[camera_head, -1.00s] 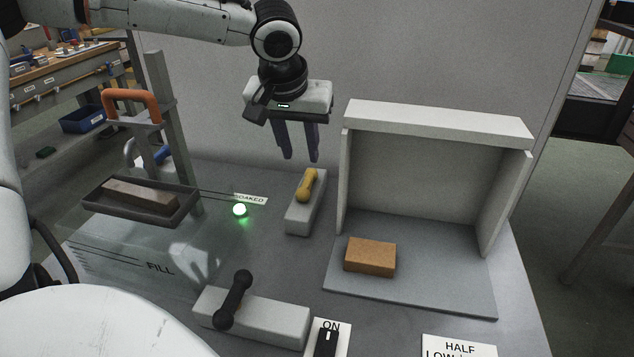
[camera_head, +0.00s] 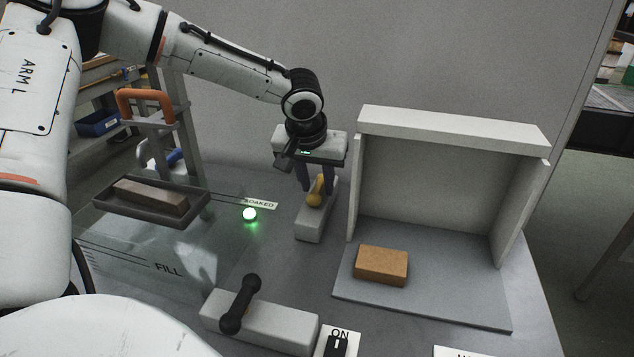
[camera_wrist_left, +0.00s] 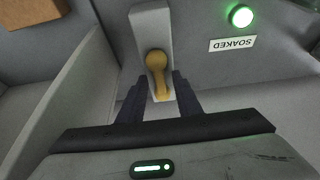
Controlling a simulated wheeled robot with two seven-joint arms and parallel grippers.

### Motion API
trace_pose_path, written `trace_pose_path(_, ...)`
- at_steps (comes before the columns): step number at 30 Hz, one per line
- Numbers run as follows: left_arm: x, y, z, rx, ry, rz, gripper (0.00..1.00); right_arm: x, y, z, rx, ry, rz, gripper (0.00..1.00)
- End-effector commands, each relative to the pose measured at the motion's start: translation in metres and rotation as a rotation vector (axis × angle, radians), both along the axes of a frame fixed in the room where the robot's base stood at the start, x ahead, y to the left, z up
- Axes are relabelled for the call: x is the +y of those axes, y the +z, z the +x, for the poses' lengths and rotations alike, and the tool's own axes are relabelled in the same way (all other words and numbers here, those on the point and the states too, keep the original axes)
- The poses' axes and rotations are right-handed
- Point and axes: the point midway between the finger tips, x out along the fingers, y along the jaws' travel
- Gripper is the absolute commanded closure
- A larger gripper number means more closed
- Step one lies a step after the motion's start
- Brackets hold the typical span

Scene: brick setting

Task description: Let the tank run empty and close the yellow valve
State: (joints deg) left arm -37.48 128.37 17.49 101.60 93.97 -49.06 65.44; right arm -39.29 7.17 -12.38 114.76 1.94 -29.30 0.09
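My left gripper (camera_head: 317,186) is lowered over the handle, pointing down. Its fingers stand apart, one on each side of the handle's near end in the left wrist view (camera_wrist_left: 158,88); whether they touch it is unclear. The clear tank (camera_head: 140,275) carries FILL lines; its water level is hard to make out. A grey brick (camera_head: 150,196) lies in a dark tray above the tank. My right gripper is out of view.
A green lamp (camera_head: 250,215) glows beside the SOAKED label (camera_head: 261,204). A black-handled valve (camera_head: 240,303) stands in front, near an ON switch (camera_head: 338,345). An orange brick (camera_head: 381,265) lies in an open white booth (camera_head: 450,131) on the right.

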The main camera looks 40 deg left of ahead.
Motion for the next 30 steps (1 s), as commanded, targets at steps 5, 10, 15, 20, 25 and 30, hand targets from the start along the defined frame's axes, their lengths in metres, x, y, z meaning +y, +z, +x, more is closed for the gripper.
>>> trace_pose_path(5, 0.000, 0.000, 0.000, 0.000, 0.000, 0.000, 0.92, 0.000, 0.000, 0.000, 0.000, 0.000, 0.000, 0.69)
trace_pose_path(10, 0.000, 0.001, 0.000, 0.001, -0.002, -0.001, 1.00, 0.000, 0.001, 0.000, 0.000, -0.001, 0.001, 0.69)
trace_pose_path(15, 0.001, 0.003, -0.001, 0.002, -0.093, -0.004, 1.00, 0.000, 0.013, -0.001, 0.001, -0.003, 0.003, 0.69)
trace_pose_path(20, 0.001, 0.001, -0.001, 0.003, -0.157, -0.001, 1.00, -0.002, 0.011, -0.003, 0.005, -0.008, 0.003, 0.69)
trace_pose_path(25, 0.001, 0.000, -0.001, 0.002, -0.160, 0.000, 1.00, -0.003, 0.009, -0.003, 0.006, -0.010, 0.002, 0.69)
trace_pose_path(30, 0.001, 0.000, -0.001, 0.001, -0.159, 0.000, 0.72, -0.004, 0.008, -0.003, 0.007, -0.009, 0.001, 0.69)
